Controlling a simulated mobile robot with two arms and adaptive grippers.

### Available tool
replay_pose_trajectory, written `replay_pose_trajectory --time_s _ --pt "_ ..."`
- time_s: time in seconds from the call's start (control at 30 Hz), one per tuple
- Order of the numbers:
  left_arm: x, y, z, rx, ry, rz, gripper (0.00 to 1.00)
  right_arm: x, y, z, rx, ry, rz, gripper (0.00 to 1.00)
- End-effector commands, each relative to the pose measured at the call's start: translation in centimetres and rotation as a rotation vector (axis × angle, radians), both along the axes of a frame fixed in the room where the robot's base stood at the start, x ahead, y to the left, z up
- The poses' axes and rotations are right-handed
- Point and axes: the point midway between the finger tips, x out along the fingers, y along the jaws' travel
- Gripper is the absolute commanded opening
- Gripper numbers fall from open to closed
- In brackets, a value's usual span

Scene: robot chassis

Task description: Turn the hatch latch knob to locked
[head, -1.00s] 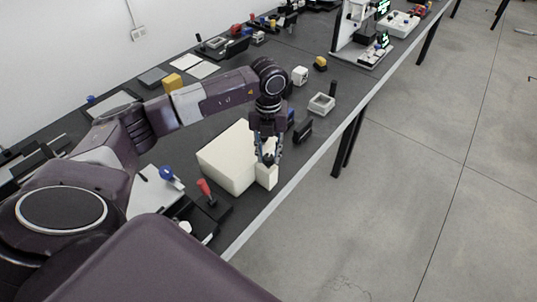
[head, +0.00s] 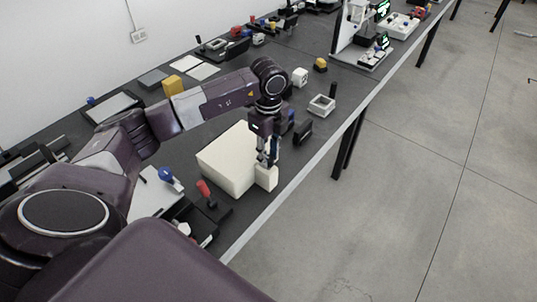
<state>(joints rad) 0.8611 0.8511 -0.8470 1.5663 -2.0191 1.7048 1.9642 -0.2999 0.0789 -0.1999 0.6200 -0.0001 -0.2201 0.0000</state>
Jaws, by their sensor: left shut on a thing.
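A cream box-shaped chassis (head: 226,165) sits on the dark bench near its front edge. A smaller cream block (head: 267,178) stands against its right side. My left gripper (head: 267,163) points down at the top of this small block, its fingers close together. It is shut on the latch knob, which the fingers hide almost wholly; I cannot tell the knob's angle. My right gripper is not in view.
A red-handled lever (head: 205,191) and a blue knob (head: 166,174) stand to the left of the chassis. A dark upright block (head: 303,132) and a white square frame (head: 321,105) lie beyond it. The bench edge drops to open floor on the right.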

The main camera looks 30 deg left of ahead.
Motion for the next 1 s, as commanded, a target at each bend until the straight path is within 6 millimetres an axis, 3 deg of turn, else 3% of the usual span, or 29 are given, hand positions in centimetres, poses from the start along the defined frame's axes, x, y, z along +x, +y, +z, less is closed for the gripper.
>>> replay_pose_trajectory --time_s 0.4,1.0 --pt "0.1 0.08 0.13 0.002 -0.003 0.237 0.01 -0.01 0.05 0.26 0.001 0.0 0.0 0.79" --pt "0.14 0.08 0.14 0.001 -0.004 0.289 0.01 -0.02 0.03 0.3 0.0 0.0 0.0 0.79"
